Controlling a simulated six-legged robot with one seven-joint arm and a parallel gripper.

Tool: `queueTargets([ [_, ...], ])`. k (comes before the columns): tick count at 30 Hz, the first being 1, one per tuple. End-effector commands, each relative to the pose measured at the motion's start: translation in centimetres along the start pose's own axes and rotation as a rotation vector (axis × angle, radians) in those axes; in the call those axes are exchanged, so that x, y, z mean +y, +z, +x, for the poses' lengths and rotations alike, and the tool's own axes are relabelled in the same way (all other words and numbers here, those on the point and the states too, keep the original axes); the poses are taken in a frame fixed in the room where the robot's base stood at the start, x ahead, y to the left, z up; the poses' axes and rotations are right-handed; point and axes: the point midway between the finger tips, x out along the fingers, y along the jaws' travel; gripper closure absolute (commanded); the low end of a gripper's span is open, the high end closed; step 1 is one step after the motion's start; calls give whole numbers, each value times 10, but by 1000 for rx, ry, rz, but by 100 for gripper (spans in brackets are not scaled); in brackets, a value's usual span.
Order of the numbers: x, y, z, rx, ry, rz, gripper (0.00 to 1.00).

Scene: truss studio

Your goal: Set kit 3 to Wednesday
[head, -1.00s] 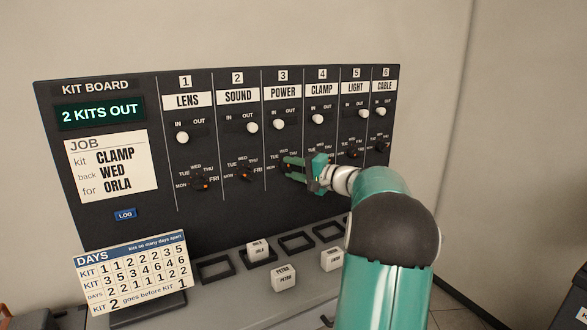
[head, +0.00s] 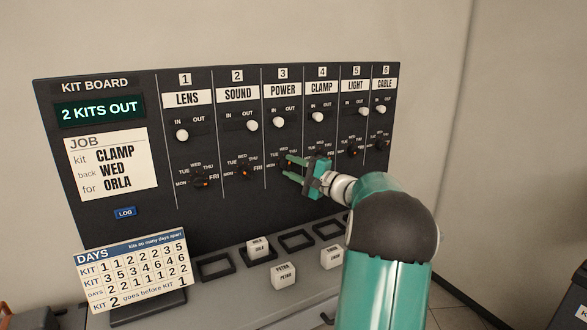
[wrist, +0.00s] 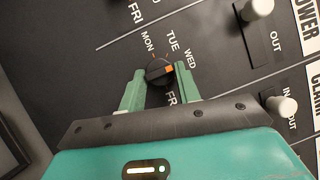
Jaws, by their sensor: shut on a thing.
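The kit 3 day dial is a small black knob (wrist: 157,75) with an orange mark, under the POWER label (head: 283,93) on the kit board (head: 225,200). My gripper (head: 290,164) is at this dial, its two green fingers on either side of the knob in the wrist view (wrist: 160,73). It is shut on the knob. The orange mark points about toward WED (wrist: 190,58) in the wrist view. MON and TUE are readable there; THU is hidden behind a finger and FRI is partly covered. In the head view my fingers partly cover the dial.
The neighbouring SOUND dial (head: 243,172) and the CLAMP dial, partly behind my gripper, are close by. White in/out knobs (head: 278,122) sit above the dials. A job card (head: 97,165), a days card (head: 133,270) and white blocks (head: 284,276) are left and below.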

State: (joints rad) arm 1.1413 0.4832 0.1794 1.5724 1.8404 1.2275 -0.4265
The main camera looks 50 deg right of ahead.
Motion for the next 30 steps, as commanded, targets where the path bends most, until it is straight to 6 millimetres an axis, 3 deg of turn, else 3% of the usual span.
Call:
queueTargets([
  [2, 2, 0, 0, -1, 3, 1, 90],
  [3, 2, 0, 0, -1, 3, 1, 61],
  [6, 2, 0, 0, -1, 3, 1, 47],
  [17, 1, 0, -6, 0, 2, 0, 47],
  [23, 0, -1, -38, 3, 3, 0, 47],
  [30, 0, -1, -92, 4, 2, -1, 47],
])
